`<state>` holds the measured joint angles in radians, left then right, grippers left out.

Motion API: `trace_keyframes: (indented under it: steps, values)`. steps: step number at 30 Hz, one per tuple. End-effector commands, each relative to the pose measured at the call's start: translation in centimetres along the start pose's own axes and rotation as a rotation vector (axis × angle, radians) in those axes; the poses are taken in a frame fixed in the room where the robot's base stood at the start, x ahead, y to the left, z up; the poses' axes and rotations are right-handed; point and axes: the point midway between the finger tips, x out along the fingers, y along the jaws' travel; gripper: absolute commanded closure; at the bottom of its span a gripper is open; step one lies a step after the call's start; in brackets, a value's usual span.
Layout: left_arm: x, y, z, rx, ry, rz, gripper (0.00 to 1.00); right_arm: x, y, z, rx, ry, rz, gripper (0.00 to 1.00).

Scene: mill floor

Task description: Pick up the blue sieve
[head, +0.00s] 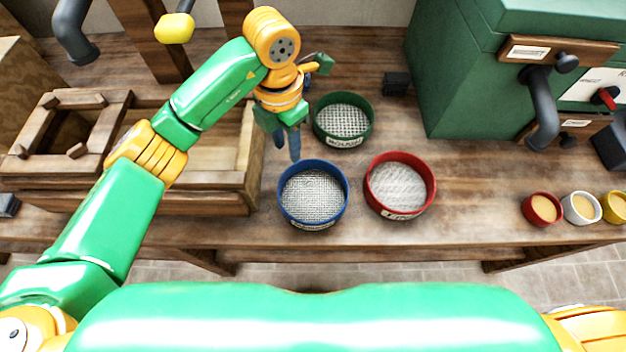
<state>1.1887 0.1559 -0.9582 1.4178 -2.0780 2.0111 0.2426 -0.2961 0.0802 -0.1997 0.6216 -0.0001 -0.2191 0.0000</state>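The blue sieve (312,195) is a round, blue-rimmed sieve with a pale mesh. It lies flat on the wooden bench, with a label on its near side. My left gripper (287,146) points down just beyond the sieve's far left rim. Its two dark fingers are apart with nothing seen between them. The fingertips look close to the rim, but I cannot tell whether they touch it. My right gripper is out of view.
A green sieve (343,120) stands behind the blue one, and a red sieve (400,185) to its right. A wooden trough (240,150) is close on the left. A green machine (470,75) stands at back right. Small bowls, including a red one (542,209), sit far right.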

Motion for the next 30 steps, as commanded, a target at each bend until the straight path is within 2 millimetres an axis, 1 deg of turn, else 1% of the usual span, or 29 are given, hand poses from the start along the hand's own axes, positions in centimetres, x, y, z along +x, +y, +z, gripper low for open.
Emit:
trace_keyframes:
  steps: [1,2,5,8,12,15,18,22,23,24,26,27,30]
  values:
    - [1.0,0.0,0.0,0.000,0.000,0.000,0.60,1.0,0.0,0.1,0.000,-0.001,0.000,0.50]
    - [1.2,0.0,0.0,0.000,0.000,0.000,0.60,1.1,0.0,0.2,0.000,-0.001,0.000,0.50]
    - [1.8,-0.1,-0.1,-0.001,0.002,-0.002,0.60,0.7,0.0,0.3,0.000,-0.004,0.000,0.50]
    - [3.0,-0.2,-0.2,0.001,0.003,-0.005,0.60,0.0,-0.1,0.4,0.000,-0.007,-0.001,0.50]
    - [5.6,-0.7,-0.6,0.001,0.005,-0.006,0.60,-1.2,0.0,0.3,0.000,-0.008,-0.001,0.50]
    - [7.4,-0.6,-0.4,0.001,0.001,-0.004,0.60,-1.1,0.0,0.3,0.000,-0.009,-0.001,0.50]
    - [8.0,-0.6,-0.4,0.002,0.000,-0.002,0.60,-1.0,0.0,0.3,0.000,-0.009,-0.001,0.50]
    - [8.0,-0.6,-0.4,0.002,-0.001,-0.001,0.60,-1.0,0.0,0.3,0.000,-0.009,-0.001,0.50]
    - [8.0,-0.6,-0.4,0.002,-0.001,-0.001,0.63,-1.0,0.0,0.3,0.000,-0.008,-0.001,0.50]
    - [8.0,-0.6,-0.4,0.002,-0.001,-0.001,0.74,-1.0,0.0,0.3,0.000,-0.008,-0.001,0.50]
    - [8.0,-0.6,-0.4,0.002,-0.001,-0.002,0.90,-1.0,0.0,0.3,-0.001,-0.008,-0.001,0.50]
    - [8.0,-0.6,-0.4,0.002,-0.001,-0.002,1.00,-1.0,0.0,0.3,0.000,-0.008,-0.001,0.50]
    - [8.0,-0.6,-0.4,0.002,-0.001,-0.002,1.00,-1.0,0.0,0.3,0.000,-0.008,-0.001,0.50]
